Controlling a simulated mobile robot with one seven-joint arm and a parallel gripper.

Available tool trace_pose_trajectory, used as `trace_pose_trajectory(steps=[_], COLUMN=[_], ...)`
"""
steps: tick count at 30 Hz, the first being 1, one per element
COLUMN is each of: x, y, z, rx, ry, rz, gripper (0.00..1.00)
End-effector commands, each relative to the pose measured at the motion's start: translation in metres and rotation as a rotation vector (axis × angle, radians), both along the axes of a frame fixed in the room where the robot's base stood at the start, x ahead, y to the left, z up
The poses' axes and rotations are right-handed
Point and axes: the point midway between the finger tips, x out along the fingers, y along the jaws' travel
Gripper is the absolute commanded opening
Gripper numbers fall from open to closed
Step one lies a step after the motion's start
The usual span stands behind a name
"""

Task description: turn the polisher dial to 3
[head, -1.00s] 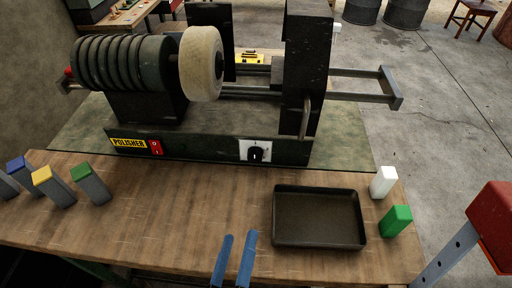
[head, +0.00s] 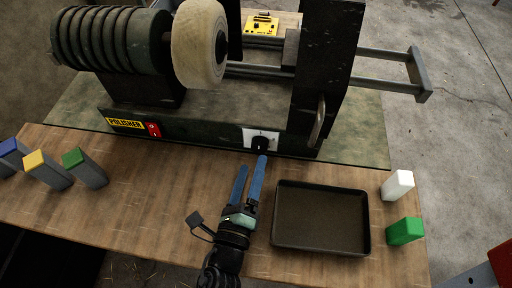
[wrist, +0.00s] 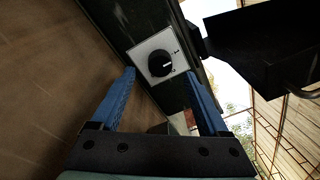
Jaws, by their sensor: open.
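The polisher (head: 215,120) stands at the back of the wooden bench, with a yellow POLISHER label on its front. Its black dial (head: 260,143) sits on a white plate on the front panel. The dial also shows in the wrist view (wrist: 160,64), with a pale pointer mark at its right; the plate's marks are too small to read. My gripper (head: 252,168) has blue fingers, open and empty. It is just in front of the dial, and in the head view its right fingertip overlaps the dial's lower edge. In the wrist view the dial lies beyond and between the fingertips (wrist: 162,75).
A dark tray (head: 322,250) lies right of my gripper. A white block (head: 397,185) and a green block (head: 404,231) stand near the right edge. Several grey blocks with coloured tops (head: 85,168) stand at the left. A red switch (head: 153,130) is left of the dial.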

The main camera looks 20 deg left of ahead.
Motion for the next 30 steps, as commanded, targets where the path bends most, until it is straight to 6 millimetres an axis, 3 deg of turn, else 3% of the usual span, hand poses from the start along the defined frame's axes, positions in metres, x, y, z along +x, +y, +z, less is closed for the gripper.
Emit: trace_pose_trajectory(steps=[3, 9, 21, 23, 30], x=[0.021, 0.042, 0.049, 0.049, 0.049], y=[0.004, 0.008, 0.01, 0.01, 0.01], z=[0.002, 0.001, 0.0, 0.0, 0.0], rx=[0.001, 0.001, 0.001, 0.001, 0.001], ry=[-0.002, -0.001, 0.0, 0.0, 0.0], rz=[-0.002, -0.001, 0.0, 0.0, 0.0], gripper=[0.78, 0.78, 0.78, 0.71, 0.28])
